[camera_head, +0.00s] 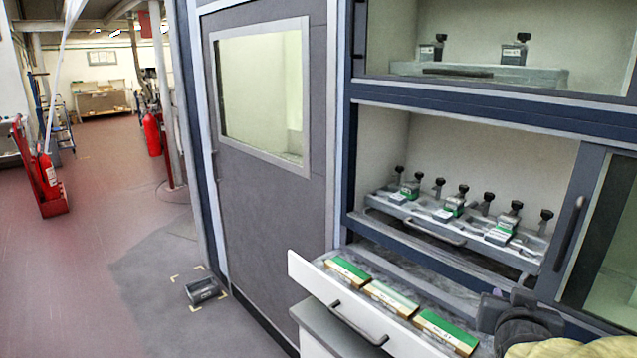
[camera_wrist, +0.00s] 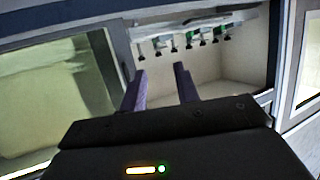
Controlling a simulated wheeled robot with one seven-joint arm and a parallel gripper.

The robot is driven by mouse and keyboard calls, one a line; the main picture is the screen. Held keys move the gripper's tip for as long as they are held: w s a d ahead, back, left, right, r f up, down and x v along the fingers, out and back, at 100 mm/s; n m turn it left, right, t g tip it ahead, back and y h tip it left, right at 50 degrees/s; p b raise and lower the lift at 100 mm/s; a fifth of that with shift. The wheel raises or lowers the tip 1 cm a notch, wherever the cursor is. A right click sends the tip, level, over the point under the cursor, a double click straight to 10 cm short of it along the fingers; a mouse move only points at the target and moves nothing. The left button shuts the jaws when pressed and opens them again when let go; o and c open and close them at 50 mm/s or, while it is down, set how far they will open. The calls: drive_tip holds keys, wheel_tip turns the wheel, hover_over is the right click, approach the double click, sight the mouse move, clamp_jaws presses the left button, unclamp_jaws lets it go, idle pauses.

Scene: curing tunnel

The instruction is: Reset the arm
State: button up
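My gripper (camera_wrist: 160,68) shows in the wrist view with its two purple fingers apart and nothing between them. Beyond the fingertips is the open cabinet bay with its row of dark-knobbed clamps (camera_wrist: 189,43), which appears upside down. In the head view my gripper (camera_head: 503,308) is at the lower right, beside the right end of the open drawer (camera_head: 322,290). Its fingertips are hard to make out there.
The drawer holds green-and-cream boxes (camera_head: 392,297). A tray (camera_head: 447,238) with several clamps sits in the middle bay, and another tray (camera_head: 480,75) sits above. A sliding door (camera_head: 585,215) stands right.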

drive_tip(key=w+a+f+n+g+y, duration=0.25)
drive_tip(key=a+f+g+y, duration=0.2)
drive_tip(key=a+f, duration=0.65)
drive_tip(key=s+a+f+n+g+y, duration=0.3)
drive_tip(key=s+a+f+n+g, duration=0.1)
drive_tip(key=a, duration=0.6)
wheel_tip(320, 180, down, 3)
drive_tip(key=s+g, duration=0.1)
drive_tip(key=s, duration=0.1)
drive_tip(key=shift+s+a+f, duration=0.15)
drive_tip(key=shift+s+a, duration=0.15)
drive_tip(key=shift+s, duration=0.1)
drive_tip(key=shift+w, duration=0.1)
